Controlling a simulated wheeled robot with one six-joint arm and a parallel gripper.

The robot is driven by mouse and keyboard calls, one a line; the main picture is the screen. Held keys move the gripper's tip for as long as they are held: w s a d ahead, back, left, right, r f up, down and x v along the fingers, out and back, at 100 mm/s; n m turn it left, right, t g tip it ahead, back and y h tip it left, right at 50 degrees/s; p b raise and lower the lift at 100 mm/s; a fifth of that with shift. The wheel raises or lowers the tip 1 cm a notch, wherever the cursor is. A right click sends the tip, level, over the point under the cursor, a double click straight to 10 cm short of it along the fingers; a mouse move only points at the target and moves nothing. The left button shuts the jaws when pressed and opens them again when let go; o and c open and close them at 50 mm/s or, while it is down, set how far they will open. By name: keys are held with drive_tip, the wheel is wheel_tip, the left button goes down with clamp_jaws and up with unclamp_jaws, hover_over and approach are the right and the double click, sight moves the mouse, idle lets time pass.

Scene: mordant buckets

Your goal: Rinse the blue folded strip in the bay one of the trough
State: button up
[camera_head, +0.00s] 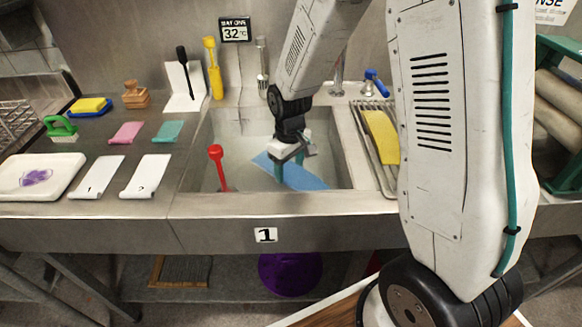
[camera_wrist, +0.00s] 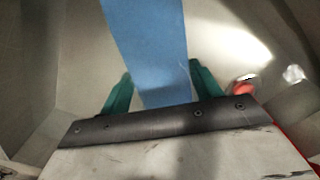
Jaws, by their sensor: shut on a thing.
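The blue strip (camera_head: 305,178) is inside the basin of the trough (camera_head: 350,205), whose front carries a label "1" (camera_head: 265,235). It lies at a slant, one end toward the upper left and the other toward the lower right. My gripper (camera_head: 290,172) reaches down into the basin and is shut on the strip. In the wrist view the strip (camera_wrist: 148,45) runs between the two green fingers of my gripper (camera_wrist: 160,95) and away from them. Its gripped end is partly hidden by the gripper body. I cannot tell how much of the strip is under water.
A red-headed tool (camera_head: 216,155) stands in the basin's left part. A rack with a yellow strip (camera_head: 381,137) lies right of the basin. Pink (camera_head: 126,132) and teal (camera_head: 168,131) strips, white labelled strips (camera_head: 97,177) and a white tray (camera_head: 40,172) lie left. My arm hides the right side.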

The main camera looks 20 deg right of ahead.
drive_tip(key=shift+s+d, duration=0.3)
drive_tip(key=shift+s, duration=0.4)
drive_tip(key=shift+w+a, duration=0.3)
drive_tip(key=shift+w, duration=0.45)
drive_tip(key=shift+s, duration=0.1)
drive_tip(key=shift+s+d, duration=0.3)
drive_tip(key=shift+s, duration=0.35)
drive_tip(key=shift+w, duration=0.1)
drive_tip(key=shift+w+a, duration=0.3)
drive_tip(key=shift+w, duration=0.35)
